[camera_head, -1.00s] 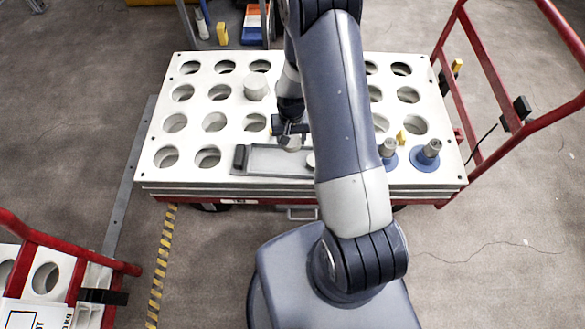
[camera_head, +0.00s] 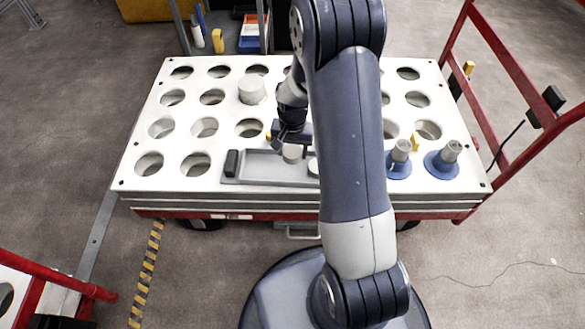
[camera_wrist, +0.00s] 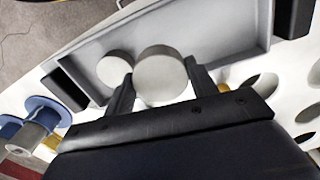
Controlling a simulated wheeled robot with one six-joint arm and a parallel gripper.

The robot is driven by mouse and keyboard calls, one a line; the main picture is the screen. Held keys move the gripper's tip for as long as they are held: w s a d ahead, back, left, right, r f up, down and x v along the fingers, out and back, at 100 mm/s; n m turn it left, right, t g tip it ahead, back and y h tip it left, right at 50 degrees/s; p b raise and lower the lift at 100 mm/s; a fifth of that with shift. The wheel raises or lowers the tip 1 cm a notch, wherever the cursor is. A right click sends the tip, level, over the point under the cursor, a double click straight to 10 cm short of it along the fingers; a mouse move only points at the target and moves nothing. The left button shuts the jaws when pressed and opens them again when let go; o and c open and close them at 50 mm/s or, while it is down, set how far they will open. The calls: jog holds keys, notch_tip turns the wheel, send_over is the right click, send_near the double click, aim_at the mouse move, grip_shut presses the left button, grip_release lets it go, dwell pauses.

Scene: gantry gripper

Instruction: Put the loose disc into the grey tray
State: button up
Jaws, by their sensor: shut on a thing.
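The grey tray (camera_head: 262,180) is a long shallow box with dark end blocks, lying along the near edge of a white board with holes. My gripper (camera_head: 291,147) is shut on a pale round disc (camera_head: 291,154), and in the wrist view its two fingers (camera_wrist: 160,92) flank the disc (camera_wrist: 158,68). The held disc overlaps the tray's far side in the head view; its height above the tray is unclear. A second pale disc (camera_head: 313,168) lies in the tray, partly hidden by my arm; it also shows in the wrist view (camera_wrist: 114,69).
A white cylinder (camera_head: 252,90) stands on the white board (camera_head: 140,180) behind the tray. Two blue-based grey pieces (camera_head: 398,160) (camera_head: 443,160) stand to the right. Small yellow pieces (camera_head: 415,142) are on the board. A red rail (camera_head: 500,75) rises at the right.

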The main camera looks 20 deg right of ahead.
aim_at(293, 170)
jog(key=shift+f+b, duration=0.8)
jog(key=shift+f, duration=2.4)
jog(key=shift+f, duration=0.1)
jog(key=o, duration=0.9)
notch_tip(293, 170, up, 12)
jog(key=p, duration=0.4)
